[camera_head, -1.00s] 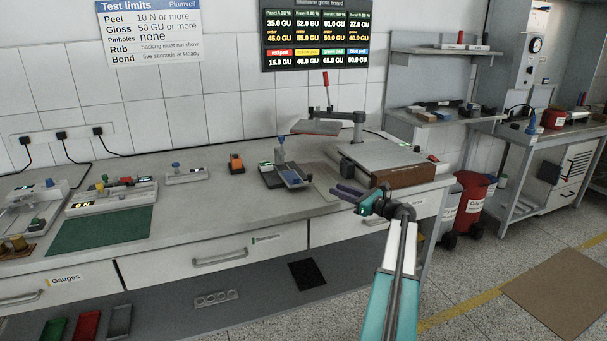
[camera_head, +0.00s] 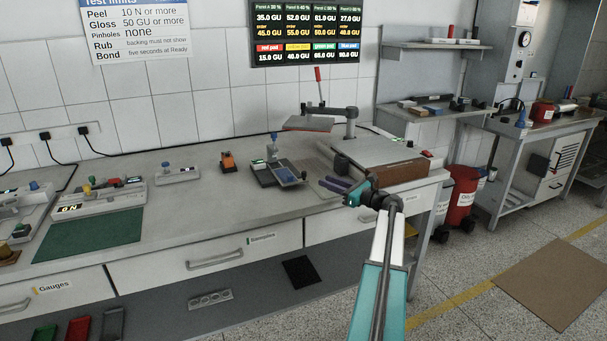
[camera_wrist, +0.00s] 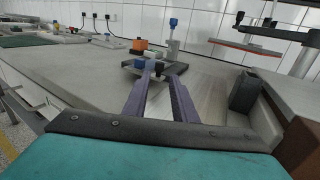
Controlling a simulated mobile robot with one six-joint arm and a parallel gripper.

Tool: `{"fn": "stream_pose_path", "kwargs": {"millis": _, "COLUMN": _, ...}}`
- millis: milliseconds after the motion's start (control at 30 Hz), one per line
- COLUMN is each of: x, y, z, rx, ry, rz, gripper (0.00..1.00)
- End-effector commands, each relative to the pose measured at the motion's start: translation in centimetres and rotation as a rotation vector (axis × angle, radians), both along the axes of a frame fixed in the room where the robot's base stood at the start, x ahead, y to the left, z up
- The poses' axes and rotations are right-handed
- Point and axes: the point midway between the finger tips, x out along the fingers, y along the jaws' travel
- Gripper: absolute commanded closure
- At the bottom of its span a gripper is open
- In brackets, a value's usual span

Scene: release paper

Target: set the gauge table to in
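A small gauge (camera_head: 264,176) stands on the bench, with a dark base, a post with a blue top and a blue-grey table plate (camera_head: 287,174) at its front right. In the wrist view the gauge's post (camera_wrist: 173,42) rises beyond my fingers. My gripper (camera_head: 328,184) is just right of the gauge, over the bench. In the wrist view its two purple fingers (camera_wrist: 162,82) are apart with nothing between them. I cannot tell whether a fingertip touches the table's knob.
A wooden-sided block (camera_head: 385,158) with a swing arm stands right of my gripper. An orange device (camera_head: 228,161) sits left of the gauge. A green mat (camera_head: 88,235) and other instruments lie further left. The bench front edge runs below my arm.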

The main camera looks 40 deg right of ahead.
Motion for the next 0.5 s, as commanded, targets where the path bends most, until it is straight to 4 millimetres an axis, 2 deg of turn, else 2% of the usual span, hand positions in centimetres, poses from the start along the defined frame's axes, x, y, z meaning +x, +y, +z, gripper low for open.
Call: {"fn": "stream_pose_path", "kwargs": {"millis": 500, "x": 7.3, "y": 0.6, "z": 0.0, "rx": 0.0, "ry": 0.0, "rz": 0.003, "gripper": 0.75}}
